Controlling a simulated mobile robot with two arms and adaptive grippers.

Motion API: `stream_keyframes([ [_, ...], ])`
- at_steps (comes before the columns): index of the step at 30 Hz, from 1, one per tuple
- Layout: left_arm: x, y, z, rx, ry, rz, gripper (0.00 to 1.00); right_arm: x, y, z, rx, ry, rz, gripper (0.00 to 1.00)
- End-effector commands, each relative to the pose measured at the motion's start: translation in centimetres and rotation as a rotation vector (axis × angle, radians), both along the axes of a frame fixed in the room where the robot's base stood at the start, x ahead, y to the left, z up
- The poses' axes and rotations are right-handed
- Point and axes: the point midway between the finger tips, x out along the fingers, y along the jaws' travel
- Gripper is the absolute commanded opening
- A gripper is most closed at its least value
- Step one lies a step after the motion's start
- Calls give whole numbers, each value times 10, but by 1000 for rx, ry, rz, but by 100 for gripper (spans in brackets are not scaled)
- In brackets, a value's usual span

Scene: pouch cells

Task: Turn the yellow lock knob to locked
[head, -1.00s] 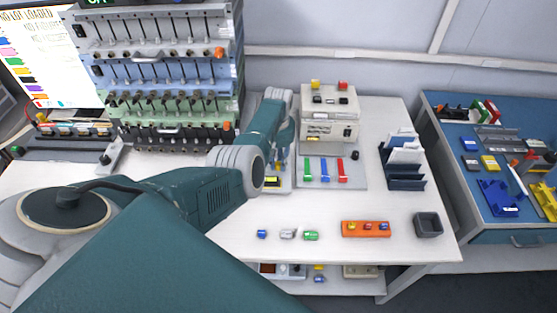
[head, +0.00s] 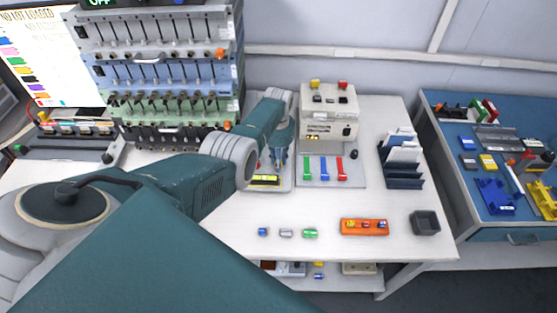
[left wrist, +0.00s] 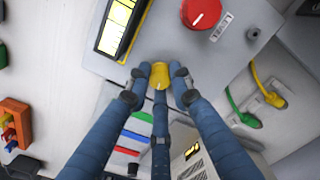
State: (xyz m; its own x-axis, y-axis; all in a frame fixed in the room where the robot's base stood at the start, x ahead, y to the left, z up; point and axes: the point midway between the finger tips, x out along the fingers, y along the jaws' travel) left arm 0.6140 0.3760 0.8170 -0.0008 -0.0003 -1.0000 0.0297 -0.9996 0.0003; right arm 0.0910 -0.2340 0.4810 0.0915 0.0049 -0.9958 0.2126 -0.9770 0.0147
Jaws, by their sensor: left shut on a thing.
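The yellow lock knob (left wrist: 160,75) shows in the left wrist view, on a pale panel below a red round knob (left wrist: 201,14) and beside a yellow-lit display (left wrist: 119,24). My left gripper (left wrist: 159,80) has its blue fingers closed around the yellow knob. In the head view my left gripper (head: 279,163) reaches down over the small device with the yellow display (head: 265,180), and the yellow knob is hidden there. I cannot tell whether the knob stands at locked. My right gripper is not in view.
Right of my left gripper stands a grey machine (head: 328,110) with green, blue and red strips before it. Small coloured cells, an orange tray (head: 365,227) and a dark bin (head: 425,223) lie nearer the table's front. A tall rack (head: 165,75) stands behind left.

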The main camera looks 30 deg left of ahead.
Motion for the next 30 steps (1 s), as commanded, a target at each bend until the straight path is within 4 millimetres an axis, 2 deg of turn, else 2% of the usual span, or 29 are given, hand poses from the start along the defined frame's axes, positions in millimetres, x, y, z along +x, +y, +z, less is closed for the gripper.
stream_keyframes([
  [9,1,1,1,1,-2,-91,0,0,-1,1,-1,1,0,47],
  [23,1,1,1,1,-3,-101,0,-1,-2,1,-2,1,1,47],
  [24,1,1,1,1,-3,-101,27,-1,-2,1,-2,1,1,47],
  [26,1,1,1,1,-3,-101,39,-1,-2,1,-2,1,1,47],
  [30,1,0,1,1,-2,-100,40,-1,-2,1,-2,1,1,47],
])
